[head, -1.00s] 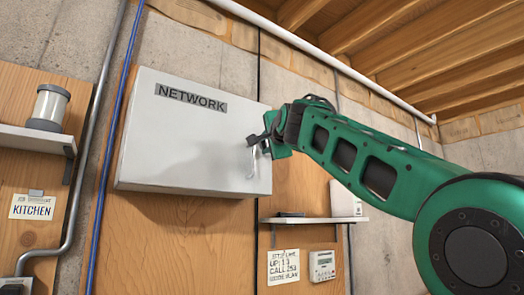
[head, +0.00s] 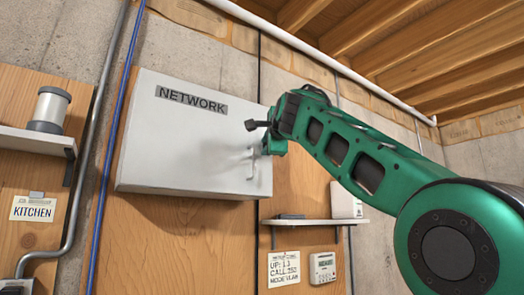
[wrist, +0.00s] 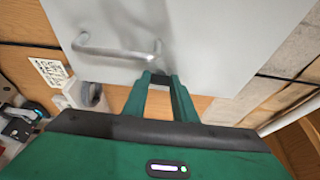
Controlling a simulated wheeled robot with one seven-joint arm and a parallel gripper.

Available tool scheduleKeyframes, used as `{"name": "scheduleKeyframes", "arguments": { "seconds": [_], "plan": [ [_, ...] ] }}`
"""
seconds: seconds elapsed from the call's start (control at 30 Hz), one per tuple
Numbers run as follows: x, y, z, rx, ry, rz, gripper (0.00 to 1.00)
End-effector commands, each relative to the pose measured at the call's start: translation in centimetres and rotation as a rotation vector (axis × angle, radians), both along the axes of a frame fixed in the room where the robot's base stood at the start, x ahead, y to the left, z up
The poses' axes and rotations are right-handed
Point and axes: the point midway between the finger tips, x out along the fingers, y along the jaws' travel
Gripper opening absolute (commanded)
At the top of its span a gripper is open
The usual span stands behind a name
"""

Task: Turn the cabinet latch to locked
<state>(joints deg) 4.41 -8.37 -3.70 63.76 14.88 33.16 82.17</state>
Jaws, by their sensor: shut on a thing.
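The grey-white cabinet (head: 185,150) with a NETWORK label is on the wall, its door closed. A pale bar handle (head: 251,163) is near its right edge; it also shows in the wrist view (wrist: 112,48). My gripper (head: 268,147) is at the cabinet's right edge, just above and right of the handle. In the wrist view my gripper (wrist: 161,78) has its two green fingers shut on a small dark piece (wrist: 160,80) at the door's edge, which looks like the latch. The fingers and arm hide most of it, so its turn position cannot be told.
A shelf (head: 312,221) with a white box (head: 345,200) is below right of the cabinet. A left shelf (head: 35,141) holds a canister (head: 49,108). A blue cable (head: 118,130) and grey conduit (head: 92,150) run left of the cabinet. Open room lies in front.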

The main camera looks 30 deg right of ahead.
Motion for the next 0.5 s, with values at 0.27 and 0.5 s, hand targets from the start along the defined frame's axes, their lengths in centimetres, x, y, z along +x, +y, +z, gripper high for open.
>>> {"name": "scheduleKeyframes", "arguments": {
  "seconds": [0.27,0.5],
  "plan": [
    [0.11,-0.14,-0.24,0.002,0.005,-0.003,0.44],
    [-0.29,0.03,-0.12,0.001,0.002,-0.002,0.44]
  ]
}}
